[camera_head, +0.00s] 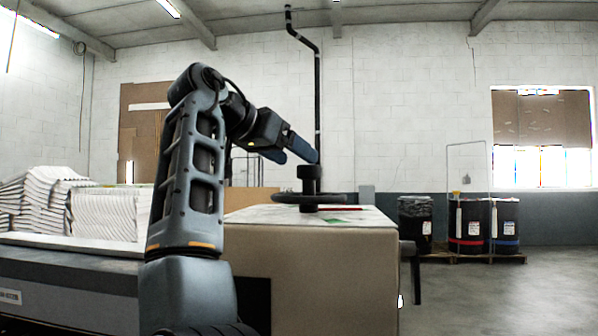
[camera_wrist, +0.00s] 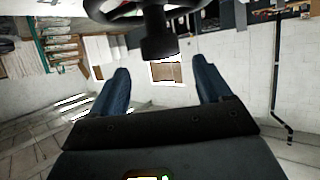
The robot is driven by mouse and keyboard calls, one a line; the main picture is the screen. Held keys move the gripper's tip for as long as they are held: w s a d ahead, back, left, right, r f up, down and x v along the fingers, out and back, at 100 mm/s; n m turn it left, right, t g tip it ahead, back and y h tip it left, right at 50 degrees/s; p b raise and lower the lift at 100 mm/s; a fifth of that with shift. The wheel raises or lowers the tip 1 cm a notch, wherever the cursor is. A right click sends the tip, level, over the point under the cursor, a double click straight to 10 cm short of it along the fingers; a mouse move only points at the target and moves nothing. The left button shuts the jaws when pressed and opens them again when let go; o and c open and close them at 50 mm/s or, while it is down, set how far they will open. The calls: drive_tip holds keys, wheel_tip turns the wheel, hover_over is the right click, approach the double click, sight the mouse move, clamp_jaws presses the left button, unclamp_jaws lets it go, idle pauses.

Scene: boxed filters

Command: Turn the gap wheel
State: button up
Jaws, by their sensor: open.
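The gap wheel (camera_head: 335,198) is a dark, flat handwheel lying level above the pale top of a large box-shaped stand. A dark upright knob or hub (camera_head: 308,173) rises from it. My gripper (camera_head: 300,158) is open, its two blue fingers reaching out just above and left of the knob's top. In the wrist view, upside down, the wheel's rim (camera_wrist: 122,13) shows at the top edge. The dark knob (camera_wrist: 158,40) points down toward the space between the fingertips (camera_wrist: 162,72). No contact is visible, and the fingers look empty.
The stand (camera_head: 315,270) has red and green marks on top. Stacked white pleated sheets (camera_head: 105,212) lie on a grey bench at left. Dark drums (camera_head: 470,228) stand on a pallet at right. A black pipe (camera_head: 317,90) runs down the back wall. The right floor is open.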

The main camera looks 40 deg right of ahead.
sight(314, 169)
drive_tip(key=shift+w+d+f, duration=0.1)
drive_tip(key=shift+w+d, duration=0.05)
drive_tip(key=shift+d, duration=0.4)
drive_tip(key=shift+p+x, duration=0.8)
drive_tip(key=shift+x, duration=2.55)
drive_tip(key=shift+f, duration=0.1)
drive_tip(key=c, duration=1.4)
